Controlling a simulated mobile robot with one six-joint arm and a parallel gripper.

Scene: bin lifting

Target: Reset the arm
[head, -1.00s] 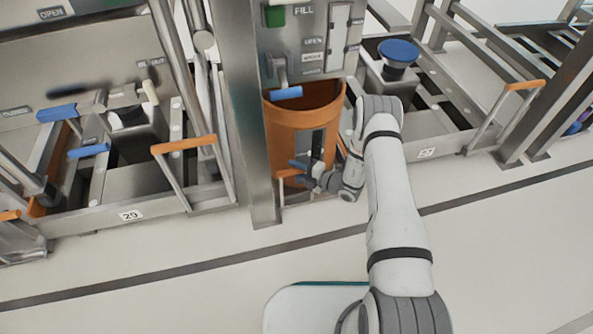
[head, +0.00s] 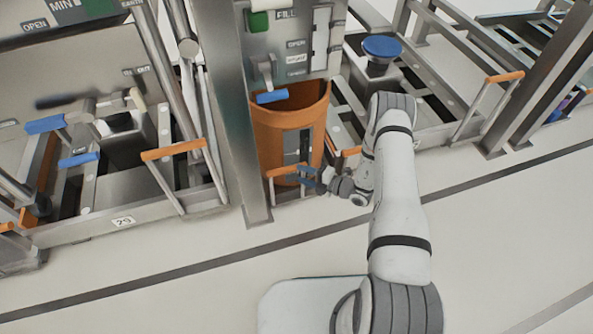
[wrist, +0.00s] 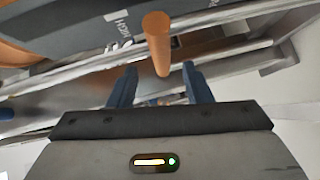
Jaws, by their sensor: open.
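My gripper (head: 309,177) is in front of the orange bin (head: 270,135), at the end of my white arm. In the wrist view its two blue fingers (wrist: 160,76) are spread apart with nothing clamped between them. An orange handle bar (wrist: 157,40) shows end-on just beyond the fingertips, in line with the gap. In the head view an orange handle (head: 288,171) runs across the front of the bin, close to the fingers. I cannot tell whether they touch it.
A grey fill station (head: 295,45) with a blue-tipped lever stands above the bin. A steel post (head: 240,130) is left of it. Racks with orange handles (head: 172,150) stand at both sides. A blue-topped container (head: 382,47) is at upper right. The pale floor (head: 490,230) in front is clear.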

